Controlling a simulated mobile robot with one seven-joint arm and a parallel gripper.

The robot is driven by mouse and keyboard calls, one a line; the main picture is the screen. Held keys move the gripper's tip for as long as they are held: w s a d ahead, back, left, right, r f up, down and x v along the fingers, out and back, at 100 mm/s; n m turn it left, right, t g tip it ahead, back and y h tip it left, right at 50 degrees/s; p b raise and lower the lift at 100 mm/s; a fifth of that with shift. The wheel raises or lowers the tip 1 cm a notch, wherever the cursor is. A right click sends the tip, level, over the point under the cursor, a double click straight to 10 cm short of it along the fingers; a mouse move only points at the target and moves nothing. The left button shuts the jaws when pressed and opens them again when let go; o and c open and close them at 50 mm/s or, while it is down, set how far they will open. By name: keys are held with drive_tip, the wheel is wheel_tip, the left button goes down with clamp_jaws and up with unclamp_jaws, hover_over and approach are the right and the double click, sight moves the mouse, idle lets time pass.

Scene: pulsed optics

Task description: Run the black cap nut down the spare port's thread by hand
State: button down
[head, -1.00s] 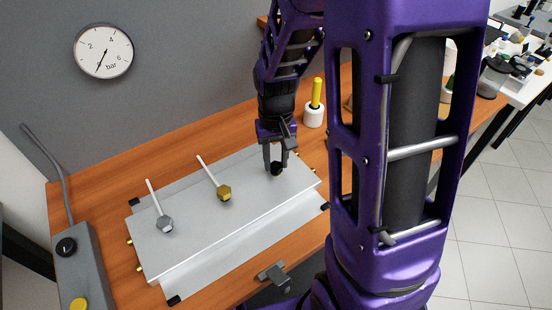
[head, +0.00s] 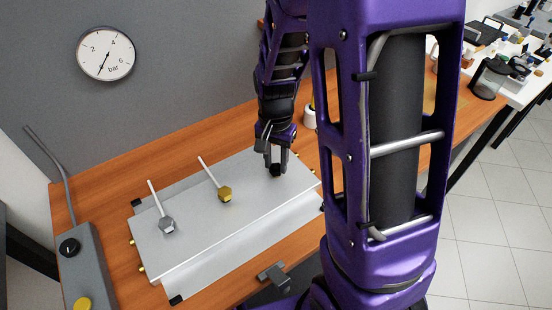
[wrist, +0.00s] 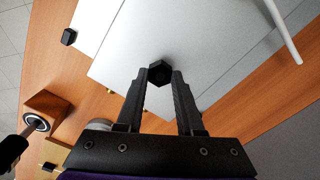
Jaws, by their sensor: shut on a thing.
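The black cap nut (head: 275,170) is at the right end of the grey metal block (head: 180,250). In the wrist view the black nut (wrist: 160,72) shows its hexagonal face between my fingertips. My gripper (head: 276,167) points down from above and is shut on the nut; it also shows in the wrist view (wrist: 161,78). The spare port and its thread are hidden under the nut and fingers, so I cannot tell how far down the nut sits.
A steel hex fitting (head: 167,225) and a brass hex fitting (head: 225,194), each with a white rod behind it, stand on the block to the left. A grey control box (head: 85,262) stands at the front left. A pressure gauge (head: 105,53) hangs on the wall.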

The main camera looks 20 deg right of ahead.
drive_tip(key=shift+w+r, duration=0.1)
drive_tip(key=shift+r, duration=0.1)
drive_tip(key=m+p, duration=0.1)
drive_tip(key=m, duration=0.2)
drive_tip(key=shift+r, duration=0.1)
drive_tip(key=shift+w+f+m, duration=0.1)
drive_tip(key=shift+f+m, duration=0.1)
drive_tip(key=shift+m, duration=0.7)
drive_tip(key=shift+m, duration=2.4)
